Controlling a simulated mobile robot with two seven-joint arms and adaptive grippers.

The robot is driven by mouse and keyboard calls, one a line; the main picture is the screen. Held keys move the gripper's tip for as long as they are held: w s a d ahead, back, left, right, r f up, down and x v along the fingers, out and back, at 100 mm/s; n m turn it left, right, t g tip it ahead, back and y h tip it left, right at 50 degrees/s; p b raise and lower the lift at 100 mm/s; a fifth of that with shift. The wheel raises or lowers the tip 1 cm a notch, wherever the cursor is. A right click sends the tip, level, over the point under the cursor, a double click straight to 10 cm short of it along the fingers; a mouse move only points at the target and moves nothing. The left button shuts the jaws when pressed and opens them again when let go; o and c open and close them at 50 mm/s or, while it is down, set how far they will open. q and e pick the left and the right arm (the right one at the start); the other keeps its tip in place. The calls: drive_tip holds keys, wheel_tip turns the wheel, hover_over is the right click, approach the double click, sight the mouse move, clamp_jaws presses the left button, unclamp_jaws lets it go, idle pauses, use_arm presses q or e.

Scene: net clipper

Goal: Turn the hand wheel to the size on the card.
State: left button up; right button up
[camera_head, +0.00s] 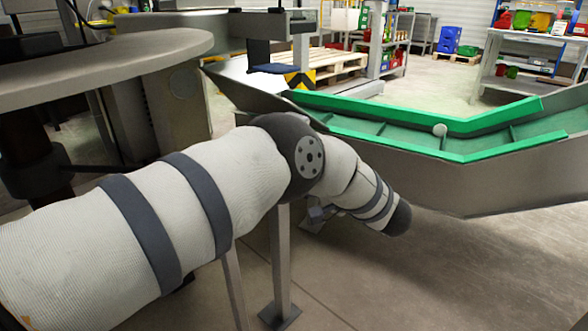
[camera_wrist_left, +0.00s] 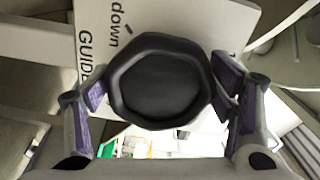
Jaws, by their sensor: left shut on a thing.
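In the left wrist view, the black hand wheel (camera_wrist_left: 160,84) with blunt corners sits between the purple-padded fingers of my left gripper (camera_wrist_left: 159,90). The gripper is shut on the wheel, with one finger on each side of its rim. Behind the wheel is a pale card or plate (camera_wrist_left: 188,18) with the printed words "down" and "GUIDE"; the wheel covers part of it, and I cannot read a size. In the head view my left arm reaches in from the left and bends downward; its gripper and the hand wheel cannot be made out there. My right gripper is in neither view.
A round grey table (camera_head: 90,62) stands at upper left. A metal leg (camera_head: 281,265) stands close to my arm. Floor at lower right is clear.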

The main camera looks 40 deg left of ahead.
use_arm(q)
drive_tip(key=o, duration=1.1)
drive_tip(key=shift+o, duration=0.2)
drive_tip(key=d, duration=1.2)
drive_tip(key=shift+s, duration=0.45)
